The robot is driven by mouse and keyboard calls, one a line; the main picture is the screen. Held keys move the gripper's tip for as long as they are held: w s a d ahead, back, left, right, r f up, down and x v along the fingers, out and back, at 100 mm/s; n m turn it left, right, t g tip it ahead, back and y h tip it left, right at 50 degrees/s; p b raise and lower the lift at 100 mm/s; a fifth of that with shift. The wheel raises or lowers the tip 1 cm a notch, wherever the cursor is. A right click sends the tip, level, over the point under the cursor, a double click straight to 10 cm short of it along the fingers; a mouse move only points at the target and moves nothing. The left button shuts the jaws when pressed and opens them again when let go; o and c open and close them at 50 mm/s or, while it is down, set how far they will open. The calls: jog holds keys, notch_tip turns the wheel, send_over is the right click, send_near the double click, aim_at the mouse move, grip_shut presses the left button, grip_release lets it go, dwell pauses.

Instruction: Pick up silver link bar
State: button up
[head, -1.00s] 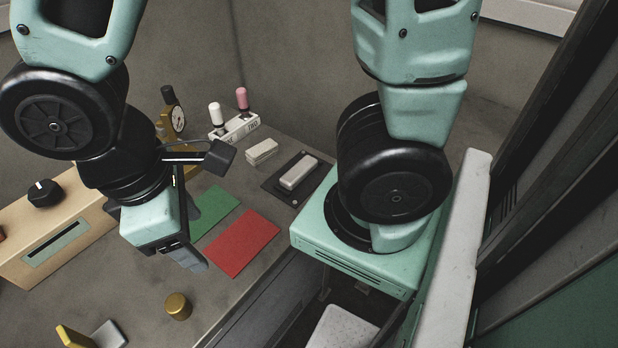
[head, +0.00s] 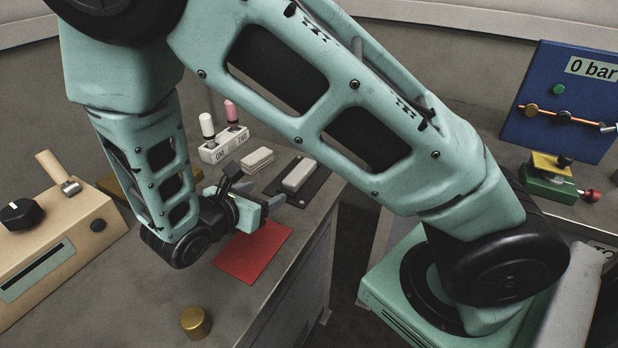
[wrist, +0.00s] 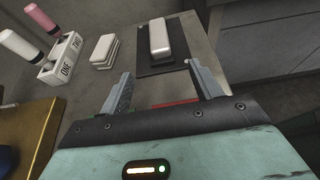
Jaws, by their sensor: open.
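A pale silver-grey bar (head: 299,174) lies flat on a dark plate at the back edge of the bench; it also shows in the wrist view (wrist: 160,37). A short stack of similar pale bars (head: 257,159) sits just left of it, also in the wrist view (wrist: 104,50). Which of these is the silver link bar I cannot tell for sure. My gripper (head: 275,203) is over the red mat, short of the dark plate. In the wrist view my gripper (wrist: 160,73) is open and empty, its fingers pointing toward the bar on the plate.
A white holder marked ONE and TWO (head: 224,145) carries white and pink handles left of the stack. The red mat (head: 252,252) lies below my gripper. A brass cylinder (head: 195,322) and a beige control box (head: 45,255) stand nearer. A blue gauge panel (head: 570,100) is at right.

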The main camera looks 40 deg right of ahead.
aim_at(293, 178)
jog(key=p+x, duration=0.1)
jog(key=x, duration=0.9)
jog(key=shift+f, duration=0.1)
jog(key=shift+p+x, duration=0.7)
jog(key=shift+x, duration=2)
jog(key=shift+w, duration=0.15)
jog(key=c, duration=1.2)
